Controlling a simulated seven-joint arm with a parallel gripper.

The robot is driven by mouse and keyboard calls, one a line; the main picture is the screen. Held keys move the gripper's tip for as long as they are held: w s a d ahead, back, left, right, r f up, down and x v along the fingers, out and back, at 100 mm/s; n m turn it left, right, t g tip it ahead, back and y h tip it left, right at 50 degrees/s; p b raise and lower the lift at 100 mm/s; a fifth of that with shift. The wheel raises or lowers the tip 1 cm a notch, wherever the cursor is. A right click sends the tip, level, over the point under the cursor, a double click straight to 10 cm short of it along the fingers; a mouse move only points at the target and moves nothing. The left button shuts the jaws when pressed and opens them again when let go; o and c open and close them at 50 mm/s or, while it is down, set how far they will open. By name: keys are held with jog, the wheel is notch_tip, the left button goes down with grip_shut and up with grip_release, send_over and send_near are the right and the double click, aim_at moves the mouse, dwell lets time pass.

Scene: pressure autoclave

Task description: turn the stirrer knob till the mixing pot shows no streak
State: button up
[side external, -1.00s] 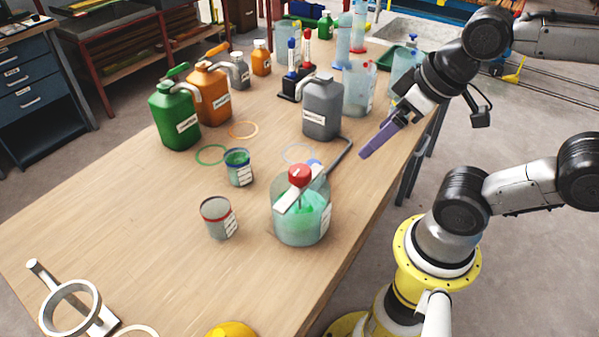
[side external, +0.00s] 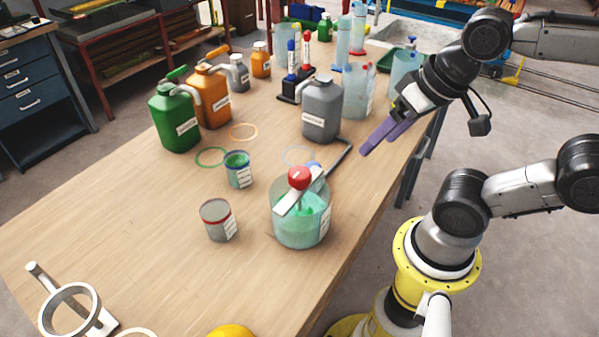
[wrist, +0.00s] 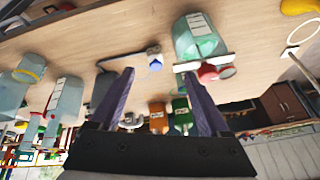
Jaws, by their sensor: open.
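The mixing pot (side external: 300,232) is a clear round vessel with pale green liquid near the front edge of the table. A brighter green patch shows in the liquid; I cannot clearly tell its extent. The red stirrer knob (side external: 299,178) sits above the pot on a flat pale bar. In the wrist view the pot (wrist: 197,42) and the knob (wrist: 210,73) are at the upper right. My gripper (side external: 376,148), with purple fingers, is open and empty, above the table, right of and behind the pot, apart from the knob. Its fingers spread in the wrist view (wrist: 158,74).
A grey jug (side external: 322,112) stands behind the pot, with a bent dark rod (side external: 340,160) between them. A green-filled cup (side external: 238,170) and a red-banded cup (side external: 217,221) stand left. Green (side external: 174,120) and orange (side external: 210,95) jugs stand farther back.

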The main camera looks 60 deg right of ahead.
jog(key=r+m, duration=0.1)
jog(key=m, duration=0.2)
notch_tip(320, 180, up, 6)
jog(key=m+g, duration=0.5)
jog(key=m, duration=1.4)
send_over(300, 172)
notch_tip(300, 172, down, 13)
jog(key=shift+f, duration=0.1)
grip_shut()
